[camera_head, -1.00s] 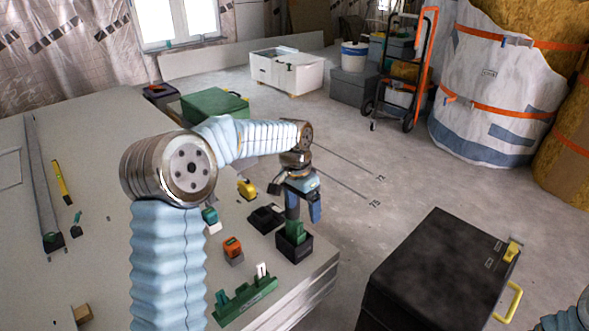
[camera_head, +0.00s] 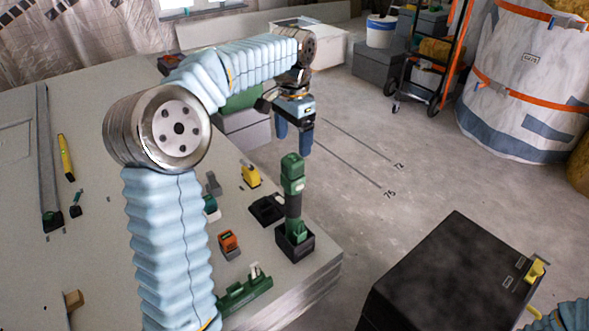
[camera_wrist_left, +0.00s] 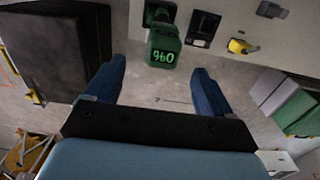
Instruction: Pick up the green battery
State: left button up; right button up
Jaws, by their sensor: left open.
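The tool's green lower end sits in a black holder (camera_head: 296,244) near the table's corner. My right gripper is out of view.
An empty-looking black holder (camera_head: 267,209), a yellow tool (camera_head: 250,175), an orange item (camera_head: 229,243) and a green rack (camera_head: 245,290) are on the table (camera_head: 90,200). A black case (camera_head: 450,280) stands at right. Open floor (camera_head: 390,190) lies between.

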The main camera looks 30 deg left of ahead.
aim_at(293, 158)
pick_arm(q)
jog(key=f, duration=0.8)
jog(key=shift+w+a, duration=0.25)
jog(key=c, duration=1.2)
